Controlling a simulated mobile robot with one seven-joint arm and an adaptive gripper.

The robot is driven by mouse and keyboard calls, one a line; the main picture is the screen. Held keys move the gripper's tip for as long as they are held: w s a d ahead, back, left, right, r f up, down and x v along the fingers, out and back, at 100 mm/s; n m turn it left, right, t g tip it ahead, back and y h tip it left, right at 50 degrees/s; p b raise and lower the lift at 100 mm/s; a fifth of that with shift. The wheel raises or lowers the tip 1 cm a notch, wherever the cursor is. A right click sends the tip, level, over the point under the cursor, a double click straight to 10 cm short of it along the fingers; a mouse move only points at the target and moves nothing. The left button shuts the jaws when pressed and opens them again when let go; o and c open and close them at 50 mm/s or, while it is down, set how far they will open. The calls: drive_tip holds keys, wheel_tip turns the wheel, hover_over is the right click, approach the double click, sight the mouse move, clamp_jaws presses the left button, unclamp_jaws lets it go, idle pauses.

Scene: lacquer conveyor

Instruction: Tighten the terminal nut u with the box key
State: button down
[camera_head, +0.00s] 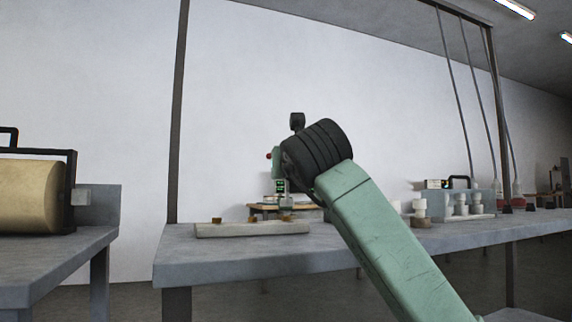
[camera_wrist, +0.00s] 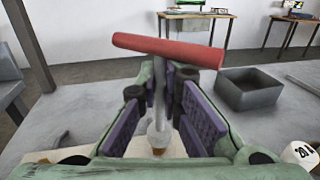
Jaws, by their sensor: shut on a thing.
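The box key has a red crossbar handle (camera_wrist: 168,50) and a grey shaft (camera_wrist: 159,95). My gripper (camera_wrist: 163,100) is shut on the shaft, between purple-padded fingers, with the handle above them. The key's lower end (camera_wrist: 157,137) is at a brass-coloured terminal (camera_wrist: 158,151); I cannot tell whether it is seated around the nut. In the head view my gripper (camera_head: 282,190) points down over a pale board (camera_head: 250,230) on the bench. A brass terminal (camera_head: 217,220) stands clear at the board's left. Which nut is u cannot be read.
The grey bench (camera_head: 300,262) is bare in front of the board. An open grey box (camera_wrist: 260,90) stands right of the key in the wrist view. White insulator-like pieces (camera_head: 419,208) stand on the bench at right. A separate bench (camera_head: 60,255) holds a yellowish roller (camera_head: 30,195) at left.

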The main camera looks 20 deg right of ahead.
idle(0.3)
drive_tip(key=shift+d+r+n+y+p, duration=0.1)
drive_tip(key=shift+r+n+y+p, duration=0.1)
drive_tip(key=shift+n+y+p, duration=0.7)
drive_tip(key=n+y+p, duration=0.1)
drive_tip(key=y+p, duration=0.1)
drive_tip(key=y, duration=0.1)
drive_tip(key=shift+p, duration=0.3)
drive_tip(key=shift+f+n+y+p, duration=0.15)
drive_tip(key=shift+n+y+p, duration=0.5)
drive_tip(key=shift+y, duration=0.25)
